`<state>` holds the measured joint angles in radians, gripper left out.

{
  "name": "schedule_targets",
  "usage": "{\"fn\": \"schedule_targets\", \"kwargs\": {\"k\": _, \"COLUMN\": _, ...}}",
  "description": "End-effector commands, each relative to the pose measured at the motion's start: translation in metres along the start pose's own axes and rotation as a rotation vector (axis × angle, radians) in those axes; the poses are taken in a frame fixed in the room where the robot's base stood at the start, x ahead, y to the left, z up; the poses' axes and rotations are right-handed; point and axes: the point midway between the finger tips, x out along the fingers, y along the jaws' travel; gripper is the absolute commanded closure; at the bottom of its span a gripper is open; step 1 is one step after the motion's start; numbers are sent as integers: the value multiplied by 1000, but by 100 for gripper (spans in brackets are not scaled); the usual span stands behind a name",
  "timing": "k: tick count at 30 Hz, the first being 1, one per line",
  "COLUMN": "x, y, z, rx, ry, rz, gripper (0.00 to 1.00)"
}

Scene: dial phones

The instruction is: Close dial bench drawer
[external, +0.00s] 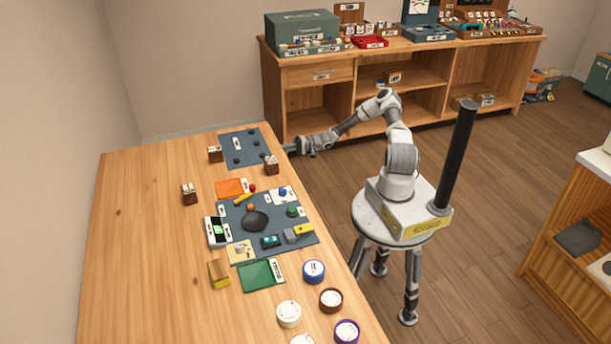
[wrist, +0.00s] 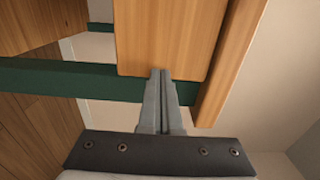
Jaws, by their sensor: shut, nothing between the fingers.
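The long wooden bench (external: 130,240) fills the left of the external view; no drawer of it can be made out there. My gripper (external: 288,149) is at the bench's far right edge, low beside the tabletop. In the wrist view my gripper (wrist: 160,75) is shut, with its fingers together and nothing between them. The fingertips overlap the lower edge of a wooden panel (wrist: 165,35); I cannot tell whether they touch it. Whether this panel is the drawer front is not clear. A dark green bar (wrist: 60,78) runs across behind the fingers.
A dark mat (external: 243,158) and small wooden blocks lie near the gripper's end of the bench. Several phone parts and round tins crowd its front. A shelf cabinet (external: 435,58) with a drawer (external: 320,74) stands behind my arm. Open floor (external: 480,200) lies right of my base.

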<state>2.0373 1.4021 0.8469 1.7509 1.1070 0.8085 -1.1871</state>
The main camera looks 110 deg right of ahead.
Motion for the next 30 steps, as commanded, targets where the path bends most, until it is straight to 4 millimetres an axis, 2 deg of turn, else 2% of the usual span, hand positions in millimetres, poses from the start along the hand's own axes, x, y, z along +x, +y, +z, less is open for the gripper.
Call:
{"fn": "schedule_targets", "kwargs": {"k": 1, "x": 7, "y": -2, "z": 0, "rx": -1, "ry": -3, "rz": -3, "gripper": 100}}
{"fn": "schedule_targets", "kwargs": {"k": 3, "x": 8, "y": -3, "z": 0, "rx": -1, "ry": -4, "rz": -3, "gripper": 100}}
{"fn": "schedule_targets", "kwargs": {"k": 14, "x": 4, "y": -4, "z": -1, "rx": -1, "ry": 1, "rz": -3, "gripper": 100}}
{"fn": "schedule_targets", "kwargs": {"k": 17, "x": -9, "y": -5, "z": -2, "rx": -2, "ry": 2, "rz": -3, "gripper": 100}}
{"fn": "schedule_targets", "kwargs": {"k": 20, "x": -30, "y": -5, "z": -2, "rx": -2, "ry": 6, "rz": -2, "gripper": 100}}
{"fn": "schedule_targets", "kwargs": {"k": 30, "x": -110, "y": -4, "z": -1, "rx": -2, "ry": 5, "rz": -2, "gripper": 100}}
